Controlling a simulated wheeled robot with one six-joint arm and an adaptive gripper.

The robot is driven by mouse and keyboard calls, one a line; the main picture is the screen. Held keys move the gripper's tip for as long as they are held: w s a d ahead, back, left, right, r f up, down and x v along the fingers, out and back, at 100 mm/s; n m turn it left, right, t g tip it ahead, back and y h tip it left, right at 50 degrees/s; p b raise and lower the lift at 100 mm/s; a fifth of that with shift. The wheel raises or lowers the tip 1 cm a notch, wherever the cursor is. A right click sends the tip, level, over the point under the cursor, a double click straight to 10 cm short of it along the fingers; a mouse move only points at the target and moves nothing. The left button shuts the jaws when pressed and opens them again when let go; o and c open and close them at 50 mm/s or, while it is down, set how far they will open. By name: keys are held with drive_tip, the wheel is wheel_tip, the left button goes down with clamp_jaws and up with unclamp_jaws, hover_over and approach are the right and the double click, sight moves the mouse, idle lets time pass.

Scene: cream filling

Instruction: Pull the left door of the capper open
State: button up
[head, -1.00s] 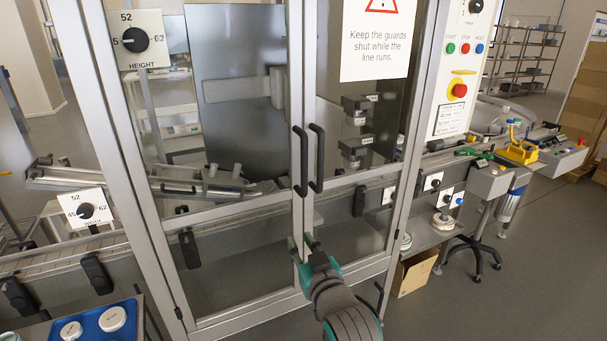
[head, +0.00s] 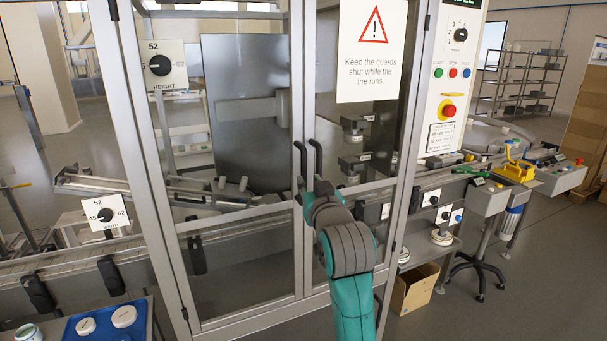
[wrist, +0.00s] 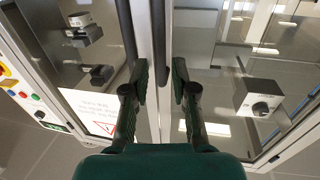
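The capper's left door (head: 235,215) is a glazed panel in a metal frame and looks shut against the right door (head: 349,210). Its dark upright handle (head: 298,158) is at the central seam, beside the right door's handle (head: 319,158). My gripper (head: 308,190) is at the lower ends of the handles, its fingertips partly hidden by my wrist. In the wrist view, which looks upside down, my gripper (wrist: 160,82) is open. The left door's handle (wrist: 158,40) shows between the two fingers, with a gap to the right finger; contact cannot be told.
A warning sign (head: 375,50) is on the right door. A height dial (head: 161,64) and a width dial (head: 106,214) are at left. A blue tray (head: 75,334) with white lids is at lower left. A cardboard box (head: 415,288) stands on the floor at right.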

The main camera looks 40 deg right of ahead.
sight(305, 174)
drive_tip(key=x, duration=0.6)
drive_tip(key=shift+w+d, duration=0.2)
drive_tip(key=shift+w, duration=0.15)
clamp_jaws()
